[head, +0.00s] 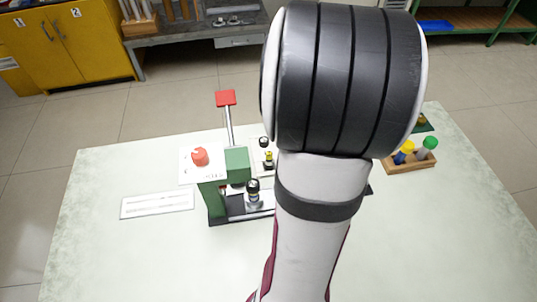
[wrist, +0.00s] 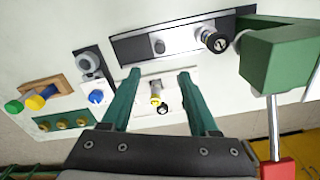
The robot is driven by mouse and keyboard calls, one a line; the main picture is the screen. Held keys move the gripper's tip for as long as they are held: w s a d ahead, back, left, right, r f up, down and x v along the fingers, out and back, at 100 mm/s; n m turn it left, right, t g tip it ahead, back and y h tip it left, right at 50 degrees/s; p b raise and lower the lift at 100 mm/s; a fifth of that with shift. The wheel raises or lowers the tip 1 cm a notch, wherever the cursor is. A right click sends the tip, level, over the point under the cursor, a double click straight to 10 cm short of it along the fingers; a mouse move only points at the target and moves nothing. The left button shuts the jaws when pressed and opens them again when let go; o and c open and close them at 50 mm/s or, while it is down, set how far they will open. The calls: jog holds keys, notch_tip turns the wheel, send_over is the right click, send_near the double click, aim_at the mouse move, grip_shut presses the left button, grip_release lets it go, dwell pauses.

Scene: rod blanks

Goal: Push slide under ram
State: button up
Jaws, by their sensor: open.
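The green press (head: 217,205) stands on the table left of my arm in the head view, with a red-ended lever (head: 225,98) rising behind it. Its green head (wrist: 280,55) is at the upper right of the wrist view. The slide's black knob (head: 253,187) stands just right of the press. It also shows in the wrist view (wrist: 215,40), close beside the green head, on a pale strip in a dark rail (wrist: 125,47). The ram itself is hard to make out. My gripper (wrist: 160,72) is open and empty, its green fingers apart and short of the rail. My arm hides the rail's right part in the head view.
A small white plate with a yellow piece (wrist: 155,95) and black knob lies below the fingers in the wrist view. A white marked strip (head: 157,204) lies left of the press. The table front is clear.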

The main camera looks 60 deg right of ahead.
notch_tip(320, 180, down, 15)
jog(key=shift+f, duration=0.1)
grip_shut()
dwell(0.4)
dwell(1.0)
